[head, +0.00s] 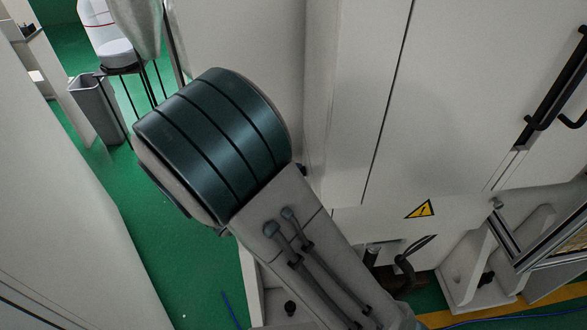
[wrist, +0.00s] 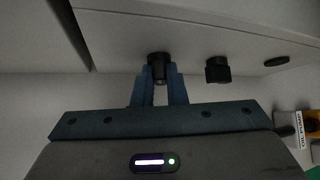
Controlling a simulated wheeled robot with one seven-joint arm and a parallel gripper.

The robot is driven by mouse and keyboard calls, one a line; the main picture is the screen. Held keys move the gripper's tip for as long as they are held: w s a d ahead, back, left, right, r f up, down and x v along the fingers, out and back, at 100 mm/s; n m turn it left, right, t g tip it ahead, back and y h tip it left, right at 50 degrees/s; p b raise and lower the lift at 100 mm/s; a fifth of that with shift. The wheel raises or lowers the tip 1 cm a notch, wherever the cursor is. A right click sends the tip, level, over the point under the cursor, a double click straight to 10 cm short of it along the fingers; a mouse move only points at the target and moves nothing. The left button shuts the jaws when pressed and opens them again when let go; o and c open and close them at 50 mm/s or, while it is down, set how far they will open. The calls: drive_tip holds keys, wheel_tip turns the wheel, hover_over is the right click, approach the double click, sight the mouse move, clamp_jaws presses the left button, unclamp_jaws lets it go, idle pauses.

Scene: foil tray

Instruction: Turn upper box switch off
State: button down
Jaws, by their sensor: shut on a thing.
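In the wrist view, my gripper (wrist: 157,76) has its two blue fingers closed on a black knob-shaped switch (wrist: 158,58) on a pale panel (wrist: 120,28). The fingertips are on either side of the knob, covering part of it, so its setting cannot be read. A second black knob (wrist: 217,70) sticks out to the right, apart from the fingers. In the head view my gripper and the switches are not visible.
A dark oval part (wrist: 277,61) is farther right on the panel. A labelled item (wrist: 309,125) stands at the right edge. The head view shows a pale cabinet (head: 450,110) with a yellow warning sign (head: 421,209), a grey bin (head: 97,108) and green floor (head: 165,240).

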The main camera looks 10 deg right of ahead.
drive_tip(key=n+g+p, duration=0.1)
drive_tip(key=p, duration=0.1)
drive_tip(key=n+g+y+p, duration=0.1)
drive_tip(key=g+p, duration=0.1)
drive_tip(key=n+g+p, duration=0.1)
drive_tip(key=g+p, duration=0.1)
drive_tip(key=shift+w+r+n+y+p, duration=0.2)
drive_tip(key=shift+r+n+y+p, duration=0.1)
drive_tip(key=shift+r+n+y, duration=0.1)
drive_tip(key=shift+f+g, duration=0.1)
drive_tip(key=shift+g, duration=0.3)
drive_tip(key=c, duration=1.5)
unclamp_jaws()
drive_tip(key=shift+o, duration=0.2)
drive_tip(key=shift+a, duration=0.1)
drive_tip(key=b+v, duration=0.3)
drive_tip(key=v, duration=1)
drive_tip(key=shift+a+r, duration=0.2)
drive_tip(key=shift+r, duration=0.1)
drive_tip(key=shift+s, duration=0.15)
